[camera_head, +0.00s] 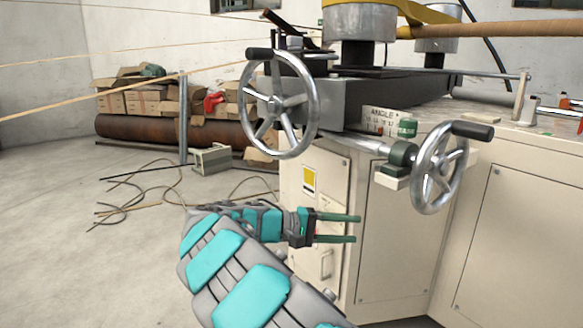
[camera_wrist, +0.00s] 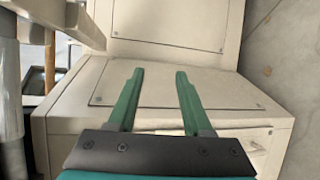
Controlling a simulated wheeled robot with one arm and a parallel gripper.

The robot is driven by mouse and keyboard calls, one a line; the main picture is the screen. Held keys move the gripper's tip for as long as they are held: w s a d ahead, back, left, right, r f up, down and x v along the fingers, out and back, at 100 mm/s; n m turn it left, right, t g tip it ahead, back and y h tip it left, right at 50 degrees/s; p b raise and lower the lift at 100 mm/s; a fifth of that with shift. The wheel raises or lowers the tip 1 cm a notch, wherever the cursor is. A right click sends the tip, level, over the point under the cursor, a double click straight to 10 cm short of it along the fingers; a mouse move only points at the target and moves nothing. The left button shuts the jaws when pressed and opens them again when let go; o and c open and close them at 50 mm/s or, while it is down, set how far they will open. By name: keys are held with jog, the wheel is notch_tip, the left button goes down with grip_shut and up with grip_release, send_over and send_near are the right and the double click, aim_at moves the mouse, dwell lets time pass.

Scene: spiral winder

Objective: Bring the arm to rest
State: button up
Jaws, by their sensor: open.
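My gripper (camera_head: 356,229) reaches to the right, in front of the cream cabinet (camera_head: 395,275) of the winder. Its two green fingers are apart with nothing between them. In the wrist view my gripper (camera_wrist: 158,80) also shows open and empty, with the cabinet's panels (camera_wrist: 155,85) beyond the fingertips. Whether the fingertips touch the cabinet cannot be told; no contact shows. My arm, grey with turquoise pads, comes up from the bottom of the head view and bends toward the cabinet.
A large handwheel (camera_head: 312,120) is above my gripper, and a smaller handwheel (camera_head: 433,185) with a black handle is to the right. Cables (camera_head: 130,205) lie on the floor at left. Cardboard boxes (camera_head: 145,100) rest at the back wall. Open floor is at left.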

jog(key=s+d+f+m+g+y, duration=0.1)
jog(key=s+d+m+g+y, duration=0.15)
jog(key=s+d, duration=0.6)
jog(key=s+d+f+m+g+y, duration=0.15)
jog(key=s+d+g+y, duration=0.35)
jog(key=s, duration=0.7)
jog(key=s+a+f+t+y, duration=0.1)
jog(key=s+a+f+y, duration=0.25)
jog(key=s, duration=0.35)
jog(key=s+a+f+n+t+y, duration=0.1)
jog(key=s+a+f+y, duration=0.1)
jog(key=s+a+f, duration=0.3)
jog(key=s+a+f+t+y, duration=0.1)
jog(key=s+a+f+y, duration=0.15)
jog(key=s, duration=0.55)
notch_tip(320, 180, up, 14)
jog(key=p, duration=1.3)
jog(key=shift+s+p, duration=0.3)
jog(key=shift+p, duration=0.1)
jog(key=shift+y, duration=0.25)
jog(key=shift+c, duration=0.2)
